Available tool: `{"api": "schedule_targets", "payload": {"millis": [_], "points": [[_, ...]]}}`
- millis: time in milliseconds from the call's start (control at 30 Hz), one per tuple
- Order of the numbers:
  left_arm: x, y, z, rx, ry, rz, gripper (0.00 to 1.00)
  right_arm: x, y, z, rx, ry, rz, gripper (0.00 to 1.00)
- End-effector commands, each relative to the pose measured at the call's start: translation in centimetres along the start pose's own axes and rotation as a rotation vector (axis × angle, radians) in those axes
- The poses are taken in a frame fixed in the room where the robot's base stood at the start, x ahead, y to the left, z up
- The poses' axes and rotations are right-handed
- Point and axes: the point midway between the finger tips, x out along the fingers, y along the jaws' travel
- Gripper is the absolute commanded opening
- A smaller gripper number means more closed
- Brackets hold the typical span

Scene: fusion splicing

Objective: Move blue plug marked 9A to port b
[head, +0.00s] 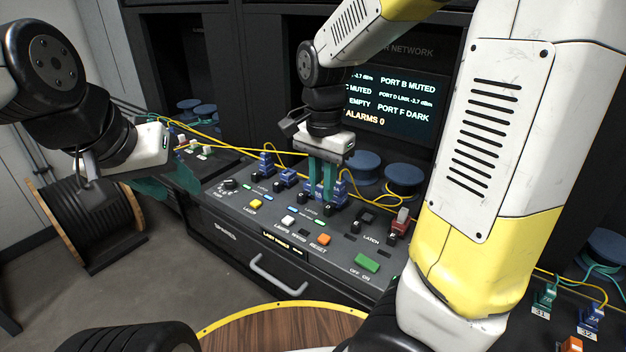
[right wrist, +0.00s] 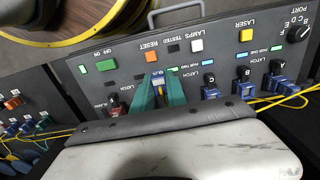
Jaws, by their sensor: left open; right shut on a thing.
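My right gripper (head: 321,196) points down at the sloped panel, its teal fingers shut on a blue plug. That plug (right wrist: 158,78) shows between the fingers in the right wrist view; its marking is too small to read surely. It is beyond the plug at port C, and I cannot tell whether it is seated. Blue plugs stand at port A (right wrist: 277,82), port B (right wrist: 243,87) and port C (right wrist: 210,91). The panel's screen (head: 395,100) reads "PORT B MUTED". My left gripper (head: 150,187) is open and empty, left of the panel.
Yellow cables (head: 215,143) run behind the plugs. Blue spools (head: 404,176) stand behind. A black cable reel (head: 92,225) stands on the floor at left.

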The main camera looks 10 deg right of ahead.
Motion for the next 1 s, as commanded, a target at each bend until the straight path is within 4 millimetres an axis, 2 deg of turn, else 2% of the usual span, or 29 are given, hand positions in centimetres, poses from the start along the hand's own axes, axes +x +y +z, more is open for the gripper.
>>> {"api": "schedule_targets", "payload": {"millis": [300,567,1000], "points": [[0.0,0.0,0.0,0.000,0.000,0.000,0.43,-3.2,0.0,-0.1,0.000,0.001,-0.002,0.00],[0.0,0.0,0.0,0.000,0.000,0.000,0.43,-3.9,-0.3,-0.2,0.001,0.001,0.001,0.00],[0.0,0.0,0.0,0.000,0.000,0.000,0.43,-3.8,-5.5,-3.4,0.003,0.001,0.002,0.00]]}}
